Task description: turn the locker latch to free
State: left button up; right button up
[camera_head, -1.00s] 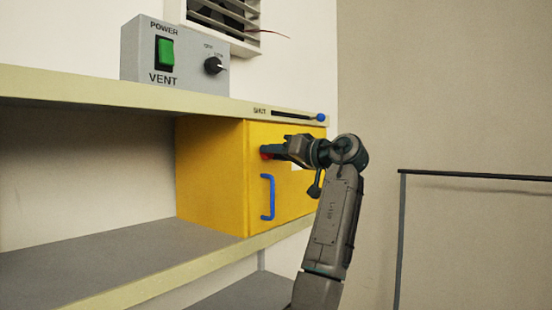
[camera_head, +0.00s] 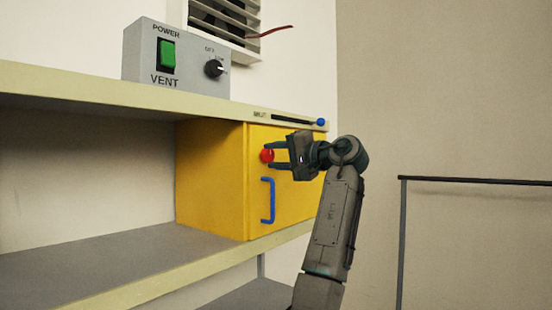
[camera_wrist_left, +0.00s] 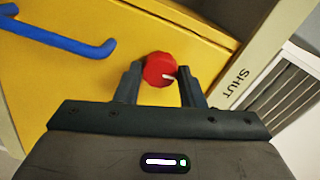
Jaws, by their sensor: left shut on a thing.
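The yellow locker (camera_head: 210,180) stands on the shelf with its door closed and a blue handle (camera_head: 268,200) on the door. The red round latch knob (camera_head: 266,156) sits on the door above the handle. It also shows in the wrist view (camera_wrist_left: 159,69), with a white mark on its face pointing right towards one finger. My left gripper (camera_head: 272,155) is at the door, its two fingers one above the other in the head view, shut on the knob from both sides. My right gripper is not in view.
A grey vent box (camera_head: 190,62) with a green switch and black dial stands on the upper shelf (camera_head: 60,85). A slider with a blue knob (camera_head: 321,122), labelled SHUT, is on the shelf edge. A dark rail (camera_head: 470,180) stands at the right.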

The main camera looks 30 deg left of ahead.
pick_arm(q)
jog(key=shift+m, duration=0.6)
jog(key=o, duration=1)
jog(key=shift+d, duration=0.1)
